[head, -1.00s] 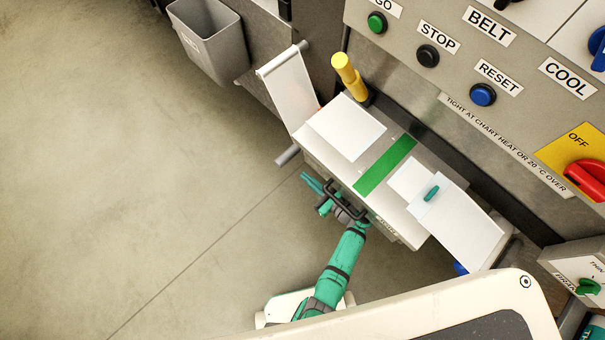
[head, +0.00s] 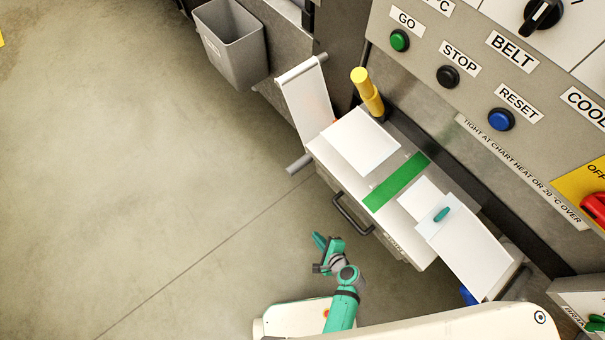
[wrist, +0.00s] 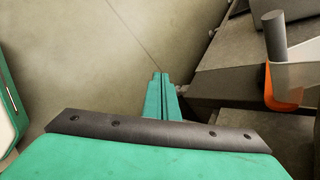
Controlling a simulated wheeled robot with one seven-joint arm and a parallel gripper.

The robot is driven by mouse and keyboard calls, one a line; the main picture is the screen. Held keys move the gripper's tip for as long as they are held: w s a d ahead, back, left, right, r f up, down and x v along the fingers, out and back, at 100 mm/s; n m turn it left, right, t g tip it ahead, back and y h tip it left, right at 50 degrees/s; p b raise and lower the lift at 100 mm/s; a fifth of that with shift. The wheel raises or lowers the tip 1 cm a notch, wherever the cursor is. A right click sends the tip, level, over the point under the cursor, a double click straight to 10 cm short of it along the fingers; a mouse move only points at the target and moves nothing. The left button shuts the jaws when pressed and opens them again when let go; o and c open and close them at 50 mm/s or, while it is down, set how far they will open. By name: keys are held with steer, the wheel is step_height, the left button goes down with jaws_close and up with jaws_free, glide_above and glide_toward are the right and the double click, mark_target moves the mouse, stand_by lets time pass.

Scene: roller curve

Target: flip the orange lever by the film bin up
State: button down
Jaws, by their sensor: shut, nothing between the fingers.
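A small orange part (head: 336,121) shows beside the white film roll at the machine's left end; most of it is hidden in the head view. In the wrist view an orange piece (wrist: 283,92) shows at the right, next to a grey roller end. I cannot tell whether either is the lever, or whether it is up or down. The grey bin (head: 231,45) hangs on the machine at upper left. My gripper (head: 317,240) is over the floor in front of the machine, apart from it. In the wrist view its teal fingers (wrist: 160,80) are together and empty.
A black drawer handle (head: 352,214) sticks out from the bench front near my gripper. A roller bar (head: 300,163) juts out at the bench's left corner. A yellow-handled post (head: 367,92) stands on the bench. The floor (head: 150,170) at left is clear.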

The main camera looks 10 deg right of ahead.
steer(key=s+r+n+h, duration=0.4)
steer(key=s+r+n, duration=0.4)
steer(key=s+r, duration=0.1)
steer(key=s+a+r+n+t, duration=0.1)
steer(key=a+r+n+t, duration=0.1)
steer(key=r, duration=0.8)
steer(key=a+r+n+t, duration=0.2)
steer(key=a+r+n, duration=0.2)
steer(key=r, duration=0.6)
steer(key=s+a+r+n+t, duration=0.1)
steer(key=a+r+n+t, duration=0.1)
steer(key=r+n, duration=0.5)
step_height(320, 180, up, 4)
steer(key=shift+s+a+f+t, duration=0.25)
steer(key=shift+s+a+t, duration=0.05)
steer(key=shift+a, duration=0.3)
steer(key=shift+w+d, duration=0.1)
